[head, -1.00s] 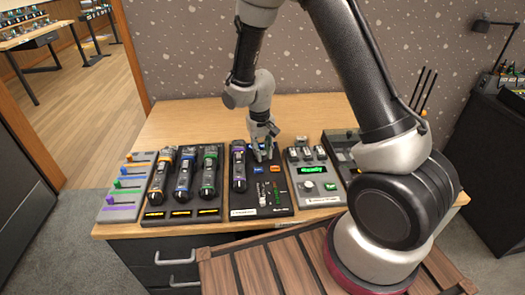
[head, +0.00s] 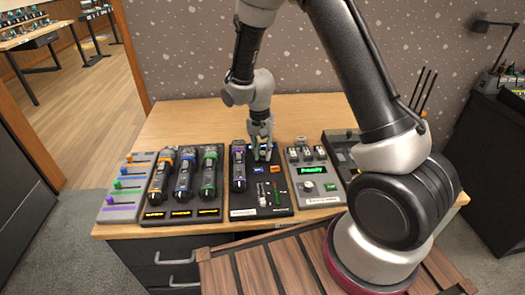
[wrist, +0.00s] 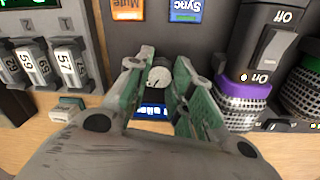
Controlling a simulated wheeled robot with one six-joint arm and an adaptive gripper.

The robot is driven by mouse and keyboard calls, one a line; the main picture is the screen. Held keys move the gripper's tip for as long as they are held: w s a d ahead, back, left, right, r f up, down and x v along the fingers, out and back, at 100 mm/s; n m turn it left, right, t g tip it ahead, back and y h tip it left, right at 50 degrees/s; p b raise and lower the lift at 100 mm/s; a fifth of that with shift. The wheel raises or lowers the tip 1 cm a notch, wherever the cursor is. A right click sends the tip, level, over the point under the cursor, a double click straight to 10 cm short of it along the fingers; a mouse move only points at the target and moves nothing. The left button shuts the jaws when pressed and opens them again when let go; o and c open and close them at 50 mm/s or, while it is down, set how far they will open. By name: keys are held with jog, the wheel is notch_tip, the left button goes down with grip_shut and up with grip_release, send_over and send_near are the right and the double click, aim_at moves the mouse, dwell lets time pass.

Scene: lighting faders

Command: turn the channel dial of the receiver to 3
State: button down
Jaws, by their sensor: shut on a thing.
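The receiver (head: 284,168) is a dark panel in the middle of the desk, with a purple-banded microphone at its left. Its channel dial (wrist: 158,77) is a small pale round knob, seen between my fingertips in the wrist view. My gripper (wrist: 159,68) is shut on the dial, one finger on each side. In the head view my gripper (head: 262,155) hides the dial. A small blue lit display (wrist: 152,110) lies close by the dial; its number cannot be read.
The purple-banded microphone (head: 238,168) stands close beside my gripper. Orange Mute (wrist: 127,9) and blue Sync (wrist: 186,10) buttons are near the dial. A grey unit with a green display (head: 311,170) stands to the right. The desk behind is clear.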

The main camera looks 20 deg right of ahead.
aim_at(261, 152)
jog(key=shift+w, duration=0.15)
jog(key=c, duration=1.2)
grip_release()
jog(key=shift+c, duration=0.2)
notch_tip(261, 152, up, 12)
jog(key=shift+a, duration=0.3)
